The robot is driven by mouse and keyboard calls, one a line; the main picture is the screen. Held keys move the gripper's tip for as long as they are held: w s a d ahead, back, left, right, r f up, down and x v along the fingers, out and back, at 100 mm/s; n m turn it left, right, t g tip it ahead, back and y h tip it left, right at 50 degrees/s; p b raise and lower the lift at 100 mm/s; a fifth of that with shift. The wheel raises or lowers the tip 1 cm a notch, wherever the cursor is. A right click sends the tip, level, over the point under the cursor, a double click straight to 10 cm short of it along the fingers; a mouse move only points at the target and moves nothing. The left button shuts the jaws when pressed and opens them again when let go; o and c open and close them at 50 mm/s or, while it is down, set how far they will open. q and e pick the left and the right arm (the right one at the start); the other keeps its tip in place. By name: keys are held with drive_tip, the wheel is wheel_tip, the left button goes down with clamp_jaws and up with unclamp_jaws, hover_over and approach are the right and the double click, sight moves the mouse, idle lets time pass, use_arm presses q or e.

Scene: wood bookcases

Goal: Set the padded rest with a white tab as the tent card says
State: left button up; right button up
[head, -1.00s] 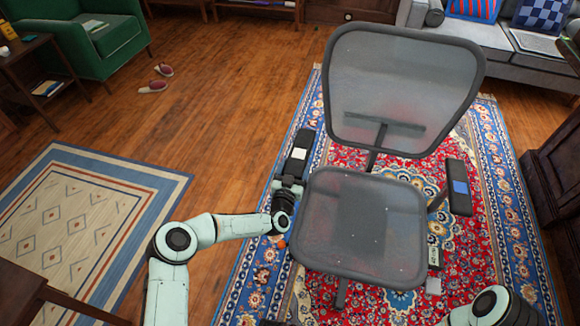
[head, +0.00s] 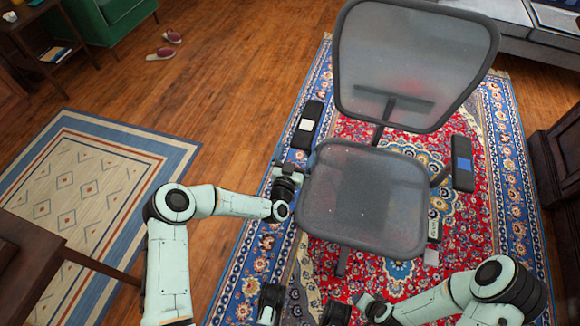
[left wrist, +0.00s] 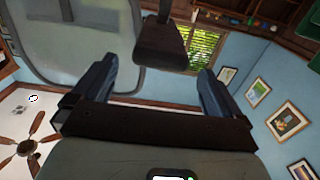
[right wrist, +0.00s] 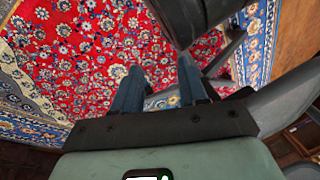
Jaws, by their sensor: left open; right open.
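The padded rest with a white tab (head: 307,125) is a black armrest left of the grey mesh chair (head: 365,195), its pale tab on top. My left gripper (head: 287,170) is open just below the rest's near end, with a small gap in the head view. In the left wrist view, looking up, a dark pad (left wrist: 160,45), apparently this rest, is beyond the open fingers. The other rest, with a blue tab (head: 462,163), is at the chair's right. My right gripper (right wrist: 160,78) is open and empty above the rug. I cannot make out a tent card's writing.
A small black-and-white object (head: 433,228) and a pale piece (head: 431,257) lie right of the seat on the patterned rug (head: 255,262). A dark cabinet (head: 560,150) stands at the right.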

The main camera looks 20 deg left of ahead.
use_arm(q)
drive_tip(key=shift+s+r, duration=0.1)
drive_tip(key=shift+s, duration=1.1)
drive_tip(key=s+p, duration=0.1)
drive_tip(key=s, duration=0.3)
drive_tip(key=shift+s+a, duration=0.15)
drive_tip(key=shift+s, duration=0.1)
use_arm(e)
drive_tip(key=shift+s+a+r, duration=0.25)
drive_tip(key=shift+a+r, duration=0.05)
drive_tip(key=shift+r, duration=0.3)
drive_tip(key=shift+s+a+r, duration=0.25)
drive_tip(key=shift+a+r, duration=0.05)
drive_tip(key=shift+r, duration=0.25)
